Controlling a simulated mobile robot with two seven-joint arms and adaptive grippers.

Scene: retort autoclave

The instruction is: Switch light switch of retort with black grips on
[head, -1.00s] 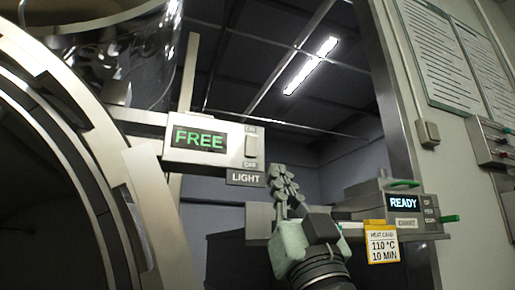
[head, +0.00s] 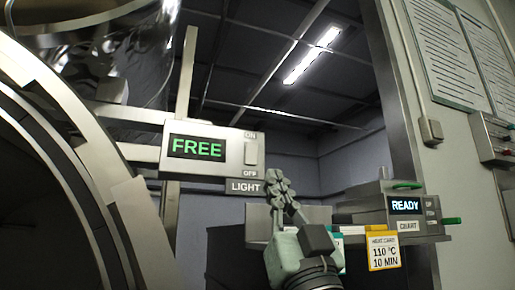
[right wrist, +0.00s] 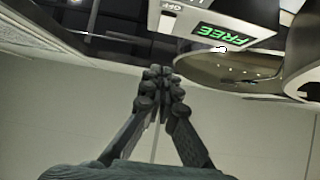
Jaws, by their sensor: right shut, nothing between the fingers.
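A pale control box (head: 213,172) with a green "FREE" display (head: 197,147) is fixed beside the round retort opening. At its right end is a light switch (head: 251,153), a pale rocker between the labels ON above and OFF below. Which way it is pressed I cannot tell. A dark "LIGHT" label (head: 245,187) hangs beneath. My right gripper (head: 275,180) is shut and empty, just below and right of the switch, not visibly touching it. In the right wrist view its fingertips (right wrist: 161,73) meet below the display (right wrist: 223,31). Black grips are not visible. My left gripper is not in view.
The round metal retort rim (head: 100,170) fills the left side. At right, a chart unit (head: 405,205) reads "READY" on a shelf, with a yellow-edged heat card (head: 384,250) below. A door post (head: 408,130) stands behind. The space above my right gripper is open.

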